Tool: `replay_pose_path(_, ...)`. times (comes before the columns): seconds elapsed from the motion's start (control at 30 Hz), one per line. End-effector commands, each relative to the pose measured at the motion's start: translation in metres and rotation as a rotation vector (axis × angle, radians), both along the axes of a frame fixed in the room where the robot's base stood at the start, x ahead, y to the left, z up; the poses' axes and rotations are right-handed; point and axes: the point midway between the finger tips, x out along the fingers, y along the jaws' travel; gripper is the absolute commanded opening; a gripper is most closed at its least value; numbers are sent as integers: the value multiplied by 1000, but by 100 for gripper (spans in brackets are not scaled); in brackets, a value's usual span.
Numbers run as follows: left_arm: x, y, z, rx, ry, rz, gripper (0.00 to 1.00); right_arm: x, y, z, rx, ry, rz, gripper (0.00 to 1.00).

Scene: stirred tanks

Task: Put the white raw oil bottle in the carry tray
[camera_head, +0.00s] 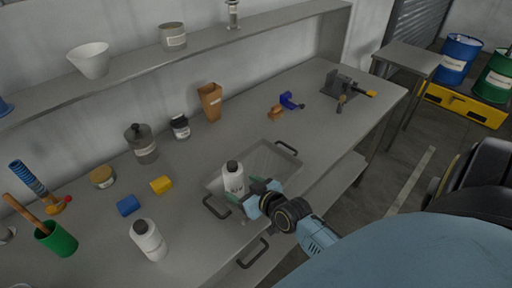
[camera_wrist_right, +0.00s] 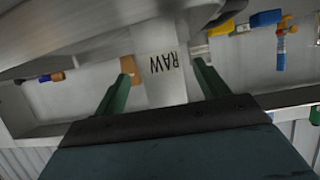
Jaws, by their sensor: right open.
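My right gripper (camera_head: 246,199) is at the bottle's near side in the head view. It is open, with a finger either side of the bottle (camera_wrist_right: 163,85). My left gripper is not in view.
A second white bottle (camera_head: 148,241) stands at the front left. A green cup (camera_head: 57,239), blue block (camera_head: 128,205), yellow block (camera_head: 161,185), grey jar (camera_head: 142,144) and brown container (camera_head: 210,102) stand left and behind. A vise (camera_head: 341,86) is far right.

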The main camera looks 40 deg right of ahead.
Motion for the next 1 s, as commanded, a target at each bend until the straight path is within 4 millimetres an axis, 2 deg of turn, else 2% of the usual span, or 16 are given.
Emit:
replay_pose_path(0.03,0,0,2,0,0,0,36,-12,-1,5,-2,1,1,73)
replay_pose_path(0.2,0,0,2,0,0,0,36,-40,-2,17,-1,1,0,73)
replay_pose_path(0.4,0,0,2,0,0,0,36,-59,-3,24,-1,0,0,73)
replay_pose_path(1.0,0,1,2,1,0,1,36,-62,-3,26,0,-1,0,73)
